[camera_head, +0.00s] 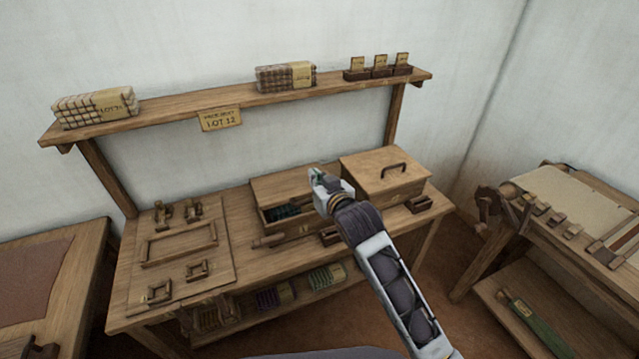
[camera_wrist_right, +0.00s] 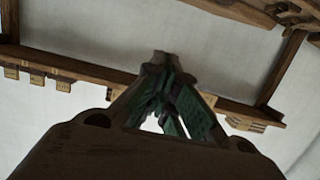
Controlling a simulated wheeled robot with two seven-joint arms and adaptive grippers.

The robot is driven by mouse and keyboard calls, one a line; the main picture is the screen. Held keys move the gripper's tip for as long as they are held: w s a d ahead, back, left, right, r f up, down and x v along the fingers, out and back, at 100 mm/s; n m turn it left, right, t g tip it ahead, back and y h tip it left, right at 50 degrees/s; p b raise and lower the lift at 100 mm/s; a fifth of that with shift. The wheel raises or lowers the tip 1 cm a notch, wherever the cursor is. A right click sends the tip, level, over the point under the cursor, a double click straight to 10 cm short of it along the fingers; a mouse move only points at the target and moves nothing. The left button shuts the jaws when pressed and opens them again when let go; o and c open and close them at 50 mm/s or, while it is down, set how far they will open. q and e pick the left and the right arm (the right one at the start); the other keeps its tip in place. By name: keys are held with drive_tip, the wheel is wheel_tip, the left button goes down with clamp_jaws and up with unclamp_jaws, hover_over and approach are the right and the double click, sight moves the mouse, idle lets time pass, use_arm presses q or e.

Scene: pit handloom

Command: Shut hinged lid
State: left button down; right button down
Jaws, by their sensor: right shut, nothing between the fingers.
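A wooden box with a black-handled lid (camera_head: 385,168) stands at the back right of the bench, and its lid looks down. Left of it is a lower wooden box (camera_head: 290,229) whose front part is open, with dark teal contents inside. A flat wooden panel (camera_head: 280,184) shows behind that opening; I cannot tell whether it is a raised lid. My right gripper (camera_head: 316,174) is over the right part of this lower box and hides some of it. Its green fingers are shut and empty; they also show in the wrist view (camera_wrist_right: 165,62). My left gripper is out of view.
A shelf (camera_head: 220,108) with bundles and small card holders runs above the bench (camera_head: 235,240). A board with wooden fittings (camera_head: 180,250) lies at the left. Small wooden blocks (camera_head: 420,203) lie near the boxes. Another table (camera_head: 575,190) stands at the right.

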drive_tip(key=shift+w+a+f+p, duration=0.15)
drive_tip(key=shift+w+a+f, duration=0.15)
drive_tip(key=shift+w+f, duration=0.65)
drive_tip(key=shift+w+a+f+p, duration=0.15)
drive_tip(key=shift+w+a+f, duration=0.15)
drive_tip(key=shift+w+f, duration=0.65)
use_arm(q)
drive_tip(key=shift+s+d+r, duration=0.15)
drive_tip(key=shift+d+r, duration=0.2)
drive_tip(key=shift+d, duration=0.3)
use_arm(e)
drive_tip(key=shift+s+d+f, duration=0.1)
drive_tip(key=shift+s+f, duration=0.25)
drive_tip(key=shift+f, duration=0.1)
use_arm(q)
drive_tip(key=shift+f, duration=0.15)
use_arm(e)
drive_tip(key=shift+f, duration=0.15)
